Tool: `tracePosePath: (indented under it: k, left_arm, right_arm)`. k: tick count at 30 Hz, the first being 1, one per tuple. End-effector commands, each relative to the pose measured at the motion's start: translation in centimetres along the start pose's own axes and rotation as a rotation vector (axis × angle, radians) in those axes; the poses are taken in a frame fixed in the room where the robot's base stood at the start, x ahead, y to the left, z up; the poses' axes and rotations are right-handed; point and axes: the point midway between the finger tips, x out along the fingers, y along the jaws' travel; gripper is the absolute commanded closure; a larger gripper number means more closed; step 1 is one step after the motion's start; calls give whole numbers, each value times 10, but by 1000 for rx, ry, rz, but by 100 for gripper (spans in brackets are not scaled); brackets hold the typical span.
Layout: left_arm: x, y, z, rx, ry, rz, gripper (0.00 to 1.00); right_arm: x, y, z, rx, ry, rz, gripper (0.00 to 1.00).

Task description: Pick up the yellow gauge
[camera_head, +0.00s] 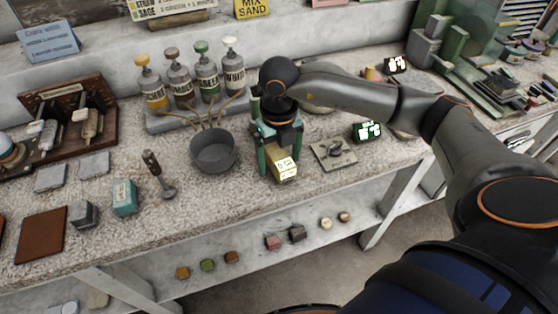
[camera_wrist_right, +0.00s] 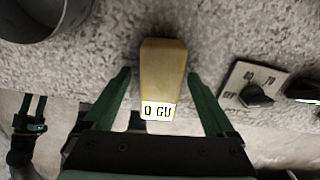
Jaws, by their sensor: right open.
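The yellow gauge (camera_head: 285,174) is a small block with a white label at the front edge of the bench. In the right wrist view the yellow gauge (camera_wrist_right: 163,70) lies between my right gripper's two green fingers, with a gap on each side. My right gripper (camera_head: 279,158) is open over it from above and holds nothing; it also shows in the wrist view (camera_wrist_right: 158,75). A small dark gripper (camera_wrist_right: 30,125), seemingly my left one, shows at the lower left of the wrist view, too small to read. It does not show in the head view.
A grey bowl (camera_head: 213,151) stands just left of the gauge. A grey plate with a dark knob (camera_head: 335,153) and a dark display block (camera_head: 367,131) lie to the right. Several bottles (camera_head: 195,85) stand behind. The shelf below holds small blocks.

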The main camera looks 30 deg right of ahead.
Motion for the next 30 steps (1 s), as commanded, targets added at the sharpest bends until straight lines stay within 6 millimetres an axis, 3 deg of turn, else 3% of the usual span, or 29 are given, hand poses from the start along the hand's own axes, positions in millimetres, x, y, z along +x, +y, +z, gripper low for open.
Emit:
tracePosePath:
  k: [5,30]
  left_arm:
    - [0,0,0,0,0,1,50]
    - [0,1,-1,0,1,2,50]
  right_arm:
    - [0,0,0,0,0,0,10]
    - [0,0,0,0,0,0,100]
